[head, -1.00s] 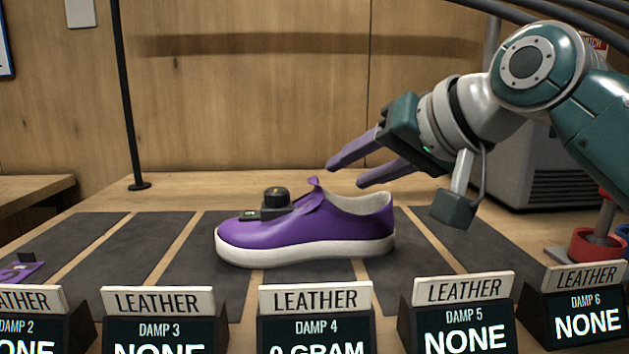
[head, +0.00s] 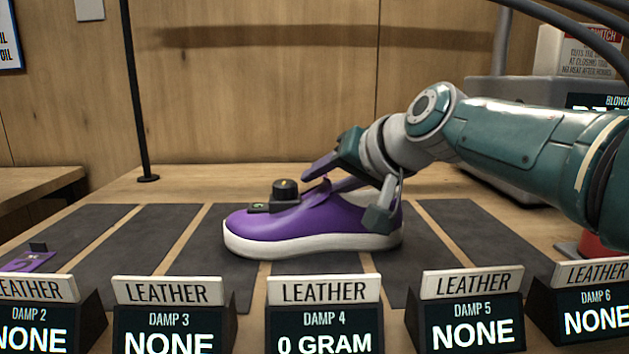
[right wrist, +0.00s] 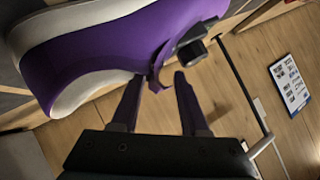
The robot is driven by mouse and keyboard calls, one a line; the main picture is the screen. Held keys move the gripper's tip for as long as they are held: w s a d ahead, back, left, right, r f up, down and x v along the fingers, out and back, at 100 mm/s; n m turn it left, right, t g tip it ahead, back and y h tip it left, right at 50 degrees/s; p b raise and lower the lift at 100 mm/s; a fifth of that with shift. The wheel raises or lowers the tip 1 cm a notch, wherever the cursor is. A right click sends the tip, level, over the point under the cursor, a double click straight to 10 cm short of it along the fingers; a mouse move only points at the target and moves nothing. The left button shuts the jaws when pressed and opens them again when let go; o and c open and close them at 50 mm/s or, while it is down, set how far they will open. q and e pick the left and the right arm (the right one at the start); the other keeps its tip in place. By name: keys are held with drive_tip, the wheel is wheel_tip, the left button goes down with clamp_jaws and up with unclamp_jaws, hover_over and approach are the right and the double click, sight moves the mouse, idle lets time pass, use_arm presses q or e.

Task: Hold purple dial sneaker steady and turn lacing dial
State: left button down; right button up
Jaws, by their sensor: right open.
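The purple sneaker (head: 310,222) with a white sole stands upright on a dark mat strip, toe to the left. Its black lacing dial (head: 285,190) sits on top of the shoe's front, with a small dark plate beside it. My right gripper (head: 318,177) is open, its purple fingers over the shoe's tongue, just right of the dial. In the right wrist view the sneaker (right wrist: 90,60) lies across the upper left, and the dial (right wrist: 193,50) is beyond the open, empty fingertips (right wrist: 160,80). A purple tab shows close to the fingertips; I cannot tell whether they touch. My left gripper is not in view.
Several signs stand along the front, including the DAMP 4 sign (head: 324,310) before the shoe. A small purple piece (head: 27,262) lies at far left. A black pole (head: 140,110) stands behind.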

drive_tip(key=shift+a+f, duration=0.1)
idle(0.3)
clamp_jaws()
drive_tip(key=shift+f, duration=0.1)
idle(1.2)
